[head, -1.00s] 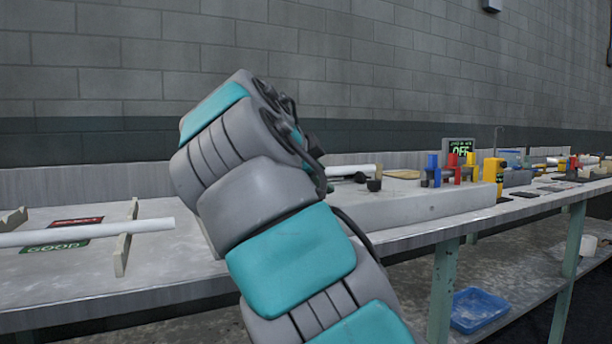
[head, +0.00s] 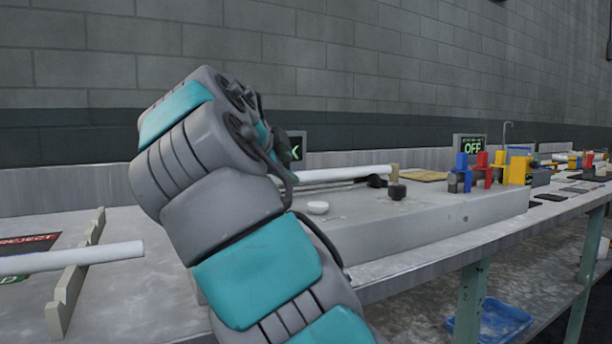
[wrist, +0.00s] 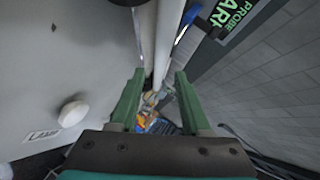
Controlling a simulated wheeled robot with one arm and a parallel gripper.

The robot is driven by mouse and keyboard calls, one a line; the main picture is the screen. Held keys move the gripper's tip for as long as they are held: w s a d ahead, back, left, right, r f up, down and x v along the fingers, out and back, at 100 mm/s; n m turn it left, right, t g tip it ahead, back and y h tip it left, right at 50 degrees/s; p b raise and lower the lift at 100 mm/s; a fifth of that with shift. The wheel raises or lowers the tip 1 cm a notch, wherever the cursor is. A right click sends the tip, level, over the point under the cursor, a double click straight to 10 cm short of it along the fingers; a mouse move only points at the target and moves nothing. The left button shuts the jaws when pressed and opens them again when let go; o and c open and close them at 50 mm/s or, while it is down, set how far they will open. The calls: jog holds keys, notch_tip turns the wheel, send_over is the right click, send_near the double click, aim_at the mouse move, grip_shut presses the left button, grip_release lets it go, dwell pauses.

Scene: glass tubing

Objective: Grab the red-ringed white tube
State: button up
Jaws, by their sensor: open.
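A white tube (head: 345,172) lies along the back of the raised grey block in the head view, partly behind my arm. Another white tube (head: 75,258) rests across a notched stand at the left. I see no red ring on either. In the wrist view, a long white tube (wrist: 167,35) runs away beyond the fingertips, beside a second pale bar. My gripper (wrist: 158,78) has its two green fingers apart, with no tube visibly held. I cannot tell how far the tube is from the fingers. In the head view my arm hides the gripper.
A notched stand (head: 72,280) is at the left. A green-lettered sign (wrist: 232,12) stands right of the tube in the wrist view.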

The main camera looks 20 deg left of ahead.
aim_at(303, 175)
jog(key=x, duration=0.7)
jog(key=shift+w, duration=0.3)
grip_shut()
